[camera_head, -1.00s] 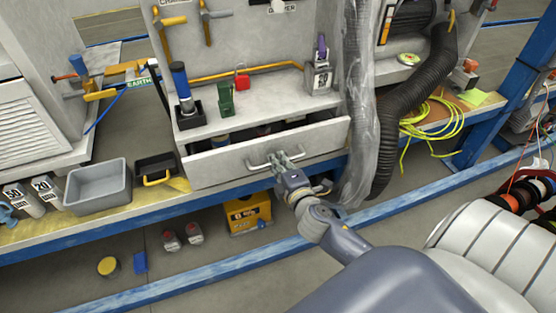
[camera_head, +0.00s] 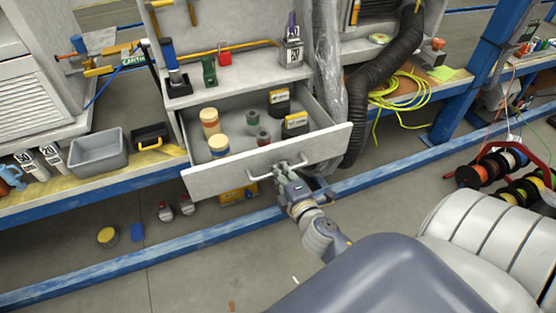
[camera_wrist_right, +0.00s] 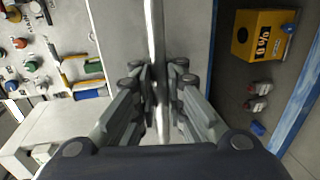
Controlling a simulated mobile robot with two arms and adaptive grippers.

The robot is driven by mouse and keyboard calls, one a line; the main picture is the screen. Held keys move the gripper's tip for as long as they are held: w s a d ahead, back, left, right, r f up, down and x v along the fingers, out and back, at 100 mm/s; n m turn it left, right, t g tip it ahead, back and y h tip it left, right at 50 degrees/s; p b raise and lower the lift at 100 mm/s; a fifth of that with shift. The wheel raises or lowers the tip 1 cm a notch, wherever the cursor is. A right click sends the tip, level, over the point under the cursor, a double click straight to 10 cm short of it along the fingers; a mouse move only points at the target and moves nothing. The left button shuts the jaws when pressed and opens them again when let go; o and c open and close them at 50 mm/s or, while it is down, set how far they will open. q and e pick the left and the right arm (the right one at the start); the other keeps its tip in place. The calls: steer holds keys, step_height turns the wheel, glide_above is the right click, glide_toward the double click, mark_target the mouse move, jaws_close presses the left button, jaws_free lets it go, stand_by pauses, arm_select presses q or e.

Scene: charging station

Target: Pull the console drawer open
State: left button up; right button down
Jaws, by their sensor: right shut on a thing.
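The console drawer (camera_head: 220,181) is pulled well out of the grey console (camera_head: 240,75). Its inside shows, with several round tubs and dark boxes with yellow labels in it. A metal bar handle (camera_head: 262,178) runs across the drawer front. My right gripper (camera_head: 284,169) is shut on this handle near its middle. In the right wrist view the handle (camera_wrist_right: 154,40) runs up between the two fingers (camera_wrist_right: 160,90). My left gripper is in neither view.
A grey bin (camera_head: 98,152) and a black bin with a yellow handle (camera_head: 150,137) stand left of the drawer. A black hose (camera_head: 366,110) hangs at its right. A yellow box (camera_head: 238,194) lies below. The floor in front has free room.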

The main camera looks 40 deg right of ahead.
steer(key=shift+s, duration=0.1)
stand_by(0.3)
steer(key=c, duration=1.7)
jaws_free()
steer(key=shift+s, duration=0.1)
steer(key=v, duration=1.2)
steer(key=shift+r, duration=0.1)
